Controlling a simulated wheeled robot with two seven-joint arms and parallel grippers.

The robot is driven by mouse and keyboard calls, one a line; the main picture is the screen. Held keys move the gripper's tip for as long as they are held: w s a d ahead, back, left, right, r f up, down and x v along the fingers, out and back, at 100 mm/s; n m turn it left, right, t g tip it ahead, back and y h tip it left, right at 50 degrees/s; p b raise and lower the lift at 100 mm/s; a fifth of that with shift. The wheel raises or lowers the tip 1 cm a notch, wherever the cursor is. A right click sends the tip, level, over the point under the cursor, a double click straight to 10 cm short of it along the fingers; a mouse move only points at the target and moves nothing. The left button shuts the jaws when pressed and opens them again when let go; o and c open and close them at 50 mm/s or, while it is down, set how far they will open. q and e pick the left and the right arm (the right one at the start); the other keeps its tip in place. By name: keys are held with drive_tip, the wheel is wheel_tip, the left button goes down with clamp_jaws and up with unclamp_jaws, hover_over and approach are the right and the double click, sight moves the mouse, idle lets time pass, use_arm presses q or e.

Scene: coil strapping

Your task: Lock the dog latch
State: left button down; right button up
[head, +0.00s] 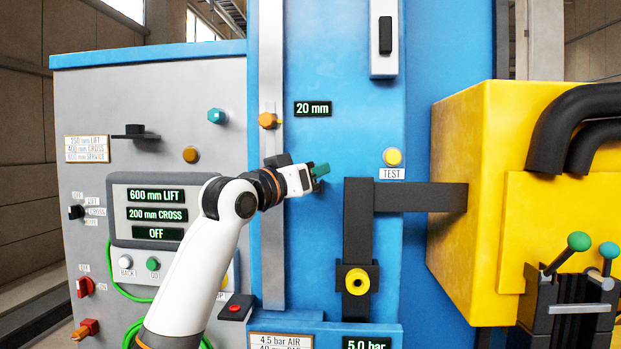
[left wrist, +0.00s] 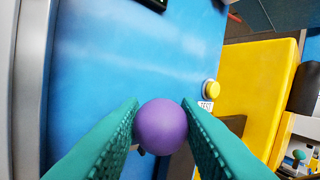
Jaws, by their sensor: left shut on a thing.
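My left gripper (head: 319,171) is at the blue column's face, just right of the grey vertical rail (head: 272,230). In the left wrist view its teal fingers (left wrist: 161,125) are shut on a round purple knob (left wrist: 161,127), one finger on each side. The knob's mount is mostly hidden behind it, and the knob cannot be made out in the head view. I cannot tell for sure whether this knob belongs to the dog latch. My right gripper is not in view.
The yellow TEST button (head: 393,157) and a black bracket (head: 420,197) are right of the gripper. A yellow housing (head: 470,190) juts out further right. An orange knob (head: 267,120) is on the rail. A grey control panel (head: 150,215) stands left.

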use_arm(q)
drive_tip(key=shift+w+d+r+n+g+y, duration=0.1)
drive_tip(key=shift+w+r+n+g+y, duration=0.25)
drive_tip(key=shift+n+g, duration=0.3)
drive_tip(key=shift+w+r+n+g+y, duration=0.35)
drive_tip(key=shift+n+g, duration=0.1)
drive_tip(key=shift+g, duration=0.3)
